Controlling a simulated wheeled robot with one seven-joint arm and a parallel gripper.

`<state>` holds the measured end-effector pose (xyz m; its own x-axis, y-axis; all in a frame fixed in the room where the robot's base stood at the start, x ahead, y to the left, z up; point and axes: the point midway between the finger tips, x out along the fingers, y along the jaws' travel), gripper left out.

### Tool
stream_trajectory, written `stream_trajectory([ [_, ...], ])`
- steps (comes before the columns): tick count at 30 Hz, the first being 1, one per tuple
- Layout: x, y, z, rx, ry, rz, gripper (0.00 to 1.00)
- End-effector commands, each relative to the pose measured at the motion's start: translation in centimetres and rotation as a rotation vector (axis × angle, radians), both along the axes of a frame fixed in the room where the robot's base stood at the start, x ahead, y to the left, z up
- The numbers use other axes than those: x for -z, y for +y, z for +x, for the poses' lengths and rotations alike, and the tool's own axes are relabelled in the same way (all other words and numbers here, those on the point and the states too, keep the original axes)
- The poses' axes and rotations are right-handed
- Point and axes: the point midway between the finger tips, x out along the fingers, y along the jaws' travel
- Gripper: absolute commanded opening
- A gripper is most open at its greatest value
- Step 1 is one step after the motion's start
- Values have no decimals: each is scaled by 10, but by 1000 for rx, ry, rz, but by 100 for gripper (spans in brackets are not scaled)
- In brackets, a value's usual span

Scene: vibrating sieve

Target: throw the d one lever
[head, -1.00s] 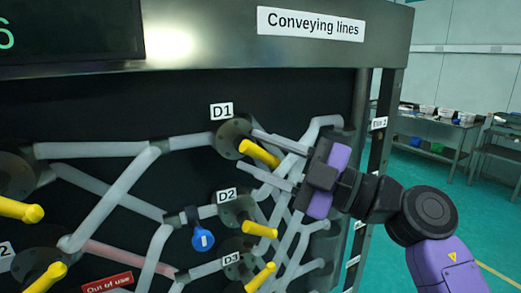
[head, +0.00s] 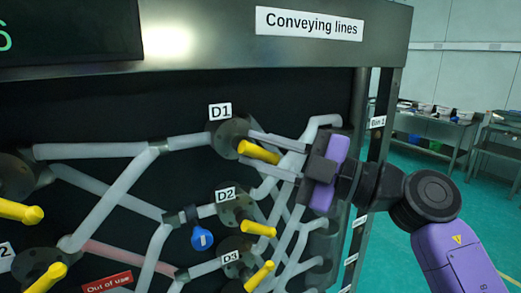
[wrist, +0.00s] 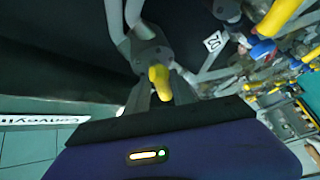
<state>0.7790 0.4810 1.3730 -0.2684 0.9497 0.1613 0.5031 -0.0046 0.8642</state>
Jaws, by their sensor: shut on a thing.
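The D1 lever (head: 258,152) is a yellow handle on a dark round hub (head: 229,138) below the D1 label (head: 220,111). It points right and slightly down in the head view. My gripper (head: 257,154) reaches in from the right, one finger above the lever and one below. It is shut on the lever. In the wrist view the yellow lever (wrist: 159,82) shows at the middle, between the fingers, with its hub behind it.
The D2 lever (head: 260,229) and D3 lever (head: 259,275) lie below on the same panel. Pale pipes cross the panel around them. The frame's right post (head: 383,130) stands close to my arm.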

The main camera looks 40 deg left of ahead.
Motion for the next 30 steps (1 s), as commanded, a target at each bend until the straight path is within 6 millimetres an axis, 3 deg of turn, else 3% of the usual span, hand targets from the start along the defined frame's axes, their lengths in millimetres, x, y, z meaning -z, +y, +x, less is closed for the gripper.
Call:
stream_trajectory([
  [30, -10, 0, -1, -8, -840, -365, 0],
])
